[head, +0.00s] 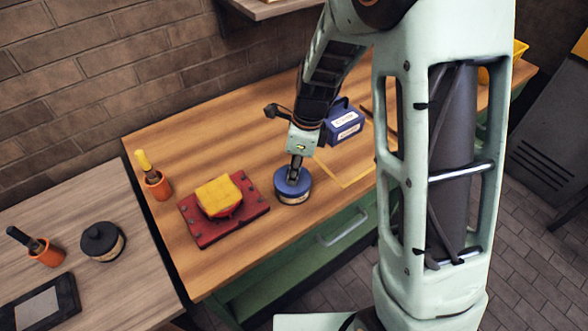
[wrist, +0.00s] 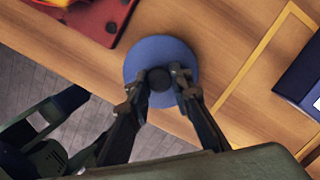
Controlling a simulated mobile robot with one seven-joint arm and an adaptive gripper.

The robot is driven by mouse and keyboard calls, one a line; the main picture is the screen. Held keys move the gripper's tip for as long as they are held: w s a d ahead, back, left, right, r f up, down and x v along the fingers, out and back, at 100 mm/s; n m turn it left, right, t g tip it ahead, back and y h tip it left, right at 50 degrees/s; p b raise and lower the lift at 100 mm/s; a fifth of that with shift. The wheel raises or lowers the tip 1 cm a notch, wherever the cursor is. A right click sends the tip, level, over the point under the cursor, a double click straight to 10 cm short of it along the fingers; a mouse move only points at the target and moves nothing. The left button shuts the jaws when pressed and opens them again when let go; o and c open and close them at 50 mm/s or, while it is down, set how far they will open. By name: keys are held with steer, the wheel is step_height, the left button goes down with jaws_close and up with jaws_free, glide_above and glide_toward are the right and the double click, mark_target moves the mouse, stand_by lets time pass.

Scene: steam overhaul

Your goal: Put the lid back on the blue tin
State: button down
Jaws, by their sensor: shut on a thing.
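The round blue tin (head: 294,200), with a pale label on its side, stands on the wooden workbench, right of the red plate. A blue lid (head: 283,184) covers its top; it shows as a blue disc in the wrist view (wrist: 160,50). I cannot tell whether the lid is fully seated or slightly above the rim. My gripper (head: 294,171) comes down from above and is shut on the lid's dark knob (wrist: 159,79), one finger on each side. In the wrist view the lid hides the tin's body.
A red plate (head: 192,226) with a yellow block (head: 218,195) on it lies close left of the tin. A blue box with a handle (head: 343,123) stands behind right. A yellow outline (head: 352,180) marks bare bench on the right. An orange pot (head: 158,186) stands farther left.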

steer(key=c, duration=1.2)
jaws_free()
steer(key=shift+o, duration=0.2)
steer(key=shift+r+p, duration=3.2)
steer(key=shift+r, duration=0.35)
steer(key=shift+c, duration=0.5)
jaws_close()
